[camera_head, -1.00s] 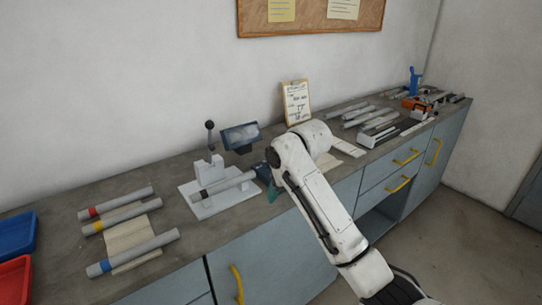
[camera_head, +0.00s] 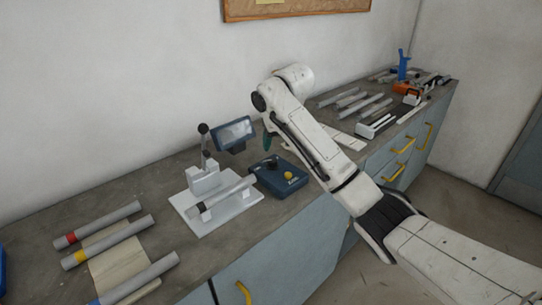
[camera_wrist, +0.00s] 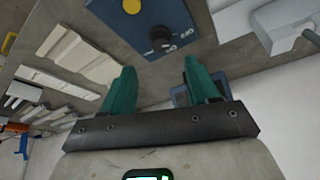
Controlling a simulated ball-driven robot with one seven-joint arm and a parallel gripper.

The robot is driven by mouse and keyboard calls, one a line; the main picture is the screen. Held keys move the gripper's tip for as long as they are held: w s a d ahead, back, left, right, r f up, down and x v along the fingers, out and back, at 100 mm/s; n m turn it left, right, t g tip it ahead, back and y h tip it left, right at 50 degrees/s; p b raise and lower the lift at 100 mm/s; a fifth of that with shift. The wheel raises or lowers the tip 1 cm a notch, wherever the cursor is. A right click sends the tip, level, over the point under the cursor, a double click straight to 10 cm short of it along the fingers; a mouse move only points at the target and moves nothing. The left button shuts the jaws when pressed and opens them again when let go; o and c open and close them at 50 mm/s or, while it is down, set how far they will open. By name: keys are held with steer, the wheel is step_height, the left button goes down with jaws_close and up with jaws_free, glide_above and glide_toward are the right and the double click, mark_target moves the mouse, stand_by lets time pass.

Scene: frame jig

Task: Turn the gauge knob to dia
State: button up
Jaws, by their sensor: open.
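The gauge box (camera_head: 280,184) is a dark blue unit on the bench with a yellow button (camera_head: 288,176) and a black knob (camera_head: 271,160). In the wrist view the blue box (camera_wrist: 185,22) is at the top, with the black knob (camera_wrist: 160,38) and white lettering around it, too small to read surely. My gripper (camera_wrist: 160,68) is open and empty, its two green fingers apart. The knob appears beyond the fingertips, roughly between them, not touched. In the head view the green fingers (camera_head: 267,143) are above the back of the box, partly hidden by my arm.
A tilted display (camera_head: 235,133) stands behind the box. A white jig (camera_head: 230,211) holding a grey tube is close on its left. Banded tubes (camera_head: 105,224) lie farther left. Several grey bars and tools lie at the right end of the bench.

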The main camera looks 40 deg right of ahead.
mark_target(273, 161)
steer(key=x, duration=0.8)
steer(key=shift+w+f+p, duration=0.15)
steer(key=shift+f+p, duration=0.15)
steer(key=shift+f, duration=0.05)
steer(key=c, duration=1)
